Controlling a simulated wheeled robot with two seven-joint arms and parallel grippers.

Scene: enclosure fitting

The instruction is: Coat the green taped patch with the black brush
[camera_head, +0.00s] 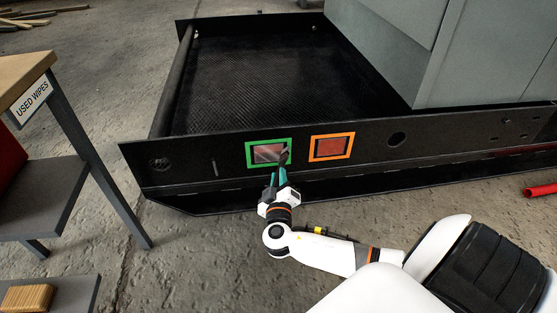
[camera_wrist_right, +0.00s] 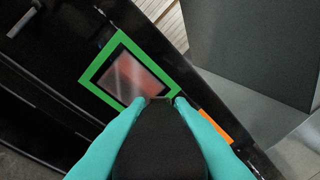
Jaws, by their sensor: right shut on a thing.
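The green taped patch (camera_head: 262,153) is a green square frame on the front face of the black enclosure, around a reddish-brown area with paler, greyish streaks. It also shows in the right wrist view (camera_wrist_right: 118,70). My right gripper (camera_head: 284,175) is at the lower right corner of the green frame. Its teal fingers are shut on the black brush (camera_wrist_right: 160,142), whose dark body fills the space between them. The brush's dark tip (camera_head: 284,155) overlaps the frame's right side in the head view; whether it touches the surface I cannot tell. My left gripper is not in view.
An orange taped patch (camera_head: 332,147) sits just right of the green one on the same face. A bench (camera_head: 22,75) labelled USED WIPES stands at left. A grey cabinet (camera_head: 470,60) stands on the enclosure at right. A red tube (camera_head: 541,190) lies at far right.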

